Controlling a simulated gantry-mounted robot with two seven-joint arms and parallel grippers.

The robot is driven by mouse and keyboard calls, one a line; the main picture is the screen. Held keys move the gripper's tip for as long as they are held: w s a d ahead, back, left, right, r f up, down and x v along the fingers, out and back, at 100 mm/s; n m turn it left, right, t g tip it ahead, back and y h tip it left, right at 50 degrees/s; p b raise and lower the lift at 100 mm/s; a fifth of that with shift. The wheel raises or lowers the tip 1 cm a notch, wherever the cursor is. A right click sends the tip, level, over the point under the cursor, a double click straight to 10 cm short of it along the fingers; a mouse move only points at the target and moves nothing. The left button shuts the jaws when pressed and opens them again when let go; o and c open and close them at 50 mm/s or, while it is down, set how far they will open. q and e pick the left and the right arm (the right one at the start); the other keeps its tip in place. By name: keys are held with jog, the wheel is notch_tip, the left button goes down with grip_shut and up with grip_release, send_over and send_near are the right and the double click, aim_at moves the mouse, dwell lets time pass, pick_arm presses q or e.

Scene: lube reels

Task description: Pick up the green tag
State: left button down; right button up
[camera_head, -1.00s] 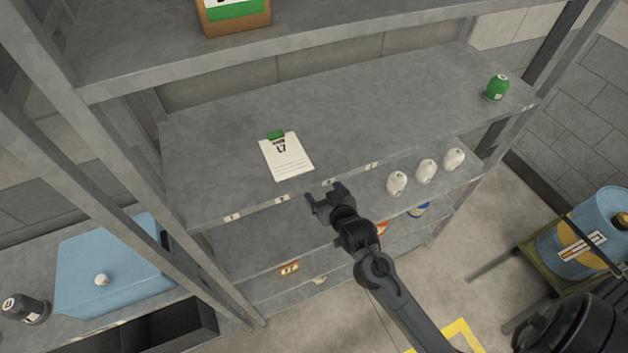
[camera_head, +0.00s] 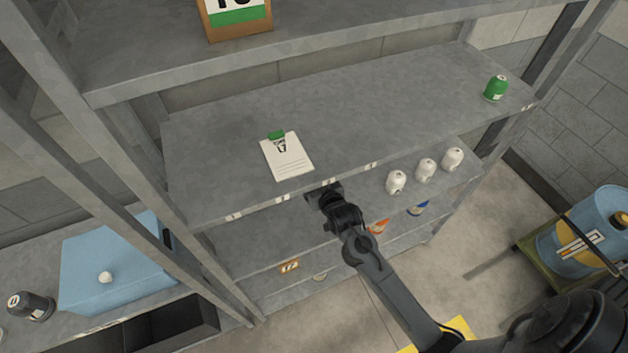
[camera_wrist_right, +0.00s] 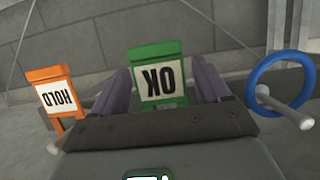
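The green tag (camera_wrist_right: 157,58) shows in the right wrist view, with a white panel reading "OK" upside down. It stands between the two spread fingers of my right gripper (camera_wrist_right: 164,85). The fingers are open on either side of it; I cannot tell whether either touches it. In the head view my right gripper (camera_head: 324,190) is at the front edge of the middle shelf (camera_head: 220,150), and its fingertips are partly hidden. The green tag is not visible there. My left gripper is not in view.
An orange "HOLD" tag (camera_wrist_right: 54,92) stands left of the green tag, and a blue ring (camera_wrist_right: 282,84) on a pale rod stands right. White bottles (camera_head: 425,169) stand right of the gripper in the head view.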

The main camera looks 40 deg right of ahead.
jog(key=c, duration=0.8)
jog(key=shift+c, duration=0.2)
jog(key=shift+r, duration=0.1)
jog(key=shift+r+b, duration=0.15)
jog(key=shift+b, duration=0.25)
jog(key=s+a+b, duration=0.1)
jog(key=s+a, duration=0.1)
jog(key=s, duration=0.6)
jog(key=s+a+b, duration=0.1)
jog(key=s+a, duration=0.2)
jog(key=s, duration=0.6)
jog(key=shift+s, duration=0.15)
